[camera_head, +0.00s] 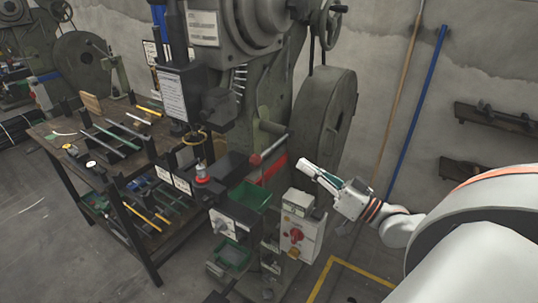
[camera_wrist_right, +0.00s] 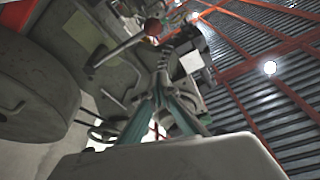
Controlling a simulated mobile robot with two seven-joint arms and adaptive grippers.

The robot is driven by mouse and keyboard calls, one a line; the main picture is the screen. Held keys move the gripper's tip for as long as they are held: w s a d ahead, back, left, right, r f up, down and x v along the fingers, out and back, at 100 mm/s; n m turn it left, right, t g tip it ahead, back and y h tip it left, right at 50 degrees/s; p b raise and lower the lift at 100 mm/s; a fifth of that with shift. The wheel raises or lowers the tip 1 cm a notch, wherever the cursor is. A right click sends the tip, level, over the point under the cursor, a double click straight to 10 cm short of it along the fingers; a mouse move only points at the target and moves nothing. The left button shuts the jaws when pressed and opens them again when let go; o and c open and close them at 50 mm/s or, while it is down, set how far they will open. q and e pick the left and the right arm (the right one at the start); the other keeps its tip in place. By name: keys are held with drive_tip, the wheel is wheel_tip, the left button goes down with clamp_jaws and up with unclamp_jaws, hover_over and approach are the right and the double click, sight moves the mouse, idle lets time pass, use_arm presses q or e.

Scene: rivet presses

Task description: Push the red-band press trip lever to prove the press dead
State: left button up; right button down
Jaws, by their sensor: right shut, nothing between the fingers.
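The red-band press (camera_head: 275,90) is a large grey machine with a red band (camera_head: 271,169) low on its frame. My left gripper is out of view.
A switch box with a red rotary knob (camera_head: 297,235) stands below my right gripper. A grey flywheel (camera_head: 325,118) is behind it. Green bins (camera_head: 250,197) sit beneath the press. A workbench with tools (camera_head: 75,150) stands left. Blue and tan poles lean on the wall.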

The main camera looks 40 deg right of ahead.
drive_tip(key=shift+w, duration=0.15)
drive_tip(key=w+a+f, duration=0.1)
drive_tip(key=w+a, duration=0.3)
drive_tip(key=w, duration=0.6)
drive_tip(key=shift+w+a, duration=0.15)
drive_tip(key=shift+a, duration=0.25)
drive_tip(key=shift+f, duration=0.1)
idle(0.4)
